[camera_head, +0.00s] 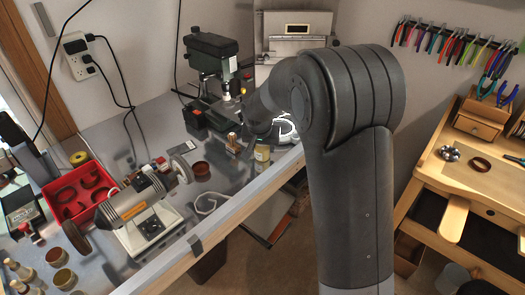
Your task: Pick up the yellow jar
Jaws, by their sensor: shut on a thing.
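The yellow jar (262,154), small with a pale yellow body, is at the front edge of the grey workbench (240,186), left of my arm. My gripper (260,141) points down at the jar and is shut on it. The fingers are small and dark in this view, and my arm hides part of the grip. I cannot tell whether the jar touches the bench top.
A small brown bottle (233,143) stands just left of the jar. A white ring-shaped item (285,131) lies close on its right. A green drill press (211,52) stands behind. A bench grinder (140,207) and red tray (72,203) are at left.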

